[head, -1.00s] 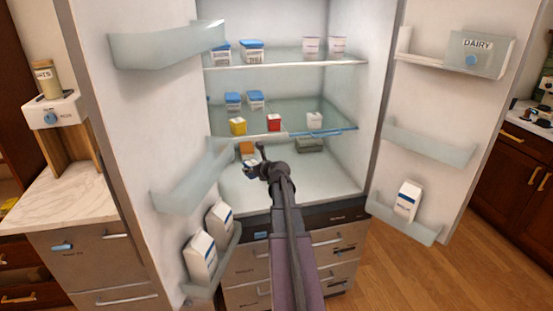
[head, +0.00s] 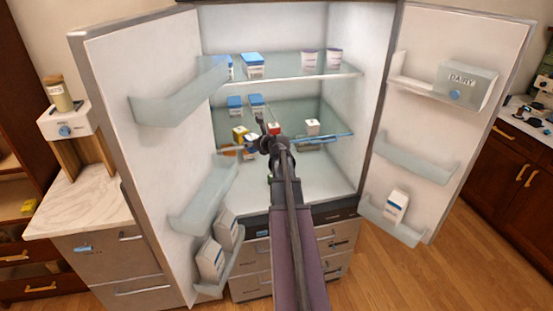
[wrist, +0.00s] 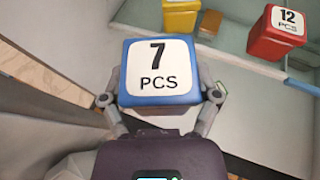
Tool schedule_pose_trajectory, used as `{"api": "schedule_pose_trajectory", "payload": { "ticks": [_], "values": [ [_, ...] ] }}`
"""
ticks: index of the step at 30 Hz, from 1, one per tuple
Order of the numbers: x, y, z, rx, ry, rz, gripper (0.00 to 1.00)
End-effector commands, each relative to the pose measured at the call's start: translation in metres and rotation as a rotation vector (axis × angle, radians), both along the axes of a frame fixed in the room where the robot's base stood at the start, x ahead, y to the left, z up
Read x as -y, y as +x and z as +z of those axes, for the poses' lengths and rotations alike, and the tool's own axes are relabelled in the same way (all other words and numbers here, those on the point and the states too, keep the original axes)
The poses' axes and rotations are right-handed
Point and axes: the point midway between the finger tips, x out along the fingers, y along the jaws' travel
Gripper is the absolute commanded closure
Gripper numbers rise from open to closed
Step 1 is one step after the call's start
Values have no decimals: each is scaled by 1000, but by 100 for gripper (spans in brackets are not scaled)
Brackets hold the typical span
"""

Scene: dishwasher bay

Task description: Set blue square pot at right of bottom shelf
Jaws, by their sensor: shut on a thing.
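My gripper (wrist: 160,100) is shut on the blue square pot (wrist: 160,72). The pot has a white top marked "7 PCS" and sits between the two fingers in the wrist view. In the head view my gripper (head: 260,142) holds the pot (head: 250,141) in the air inside the open fridge, near the front edge of the middle shelf and left of centre. The bottom shelf (head: 318,180) is the wide pale floor above the drawers. Its right part looks bare in front; my arm hides some of its middle.
The middle shelf holds a yellow pot (head: 239,134), a red pot (head: 274,128) and a white pot (head: 312,127). A grey-green box (head: 308,145) lies at the back of the bottom shelf. The left door's bins (head: 203,200) and right door's bin (head: 392,222) flank the opening.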

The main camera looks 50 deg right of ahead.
Motion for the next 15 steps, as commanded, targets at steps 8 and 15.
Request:
{"api": "schedule_pose_trajectory", "payload": {
  "ticks": [8,15],
  "values": [
    [0,0,33,0,0,0,77],
    [0,0,35,0,0,0,77]
  ]
}}
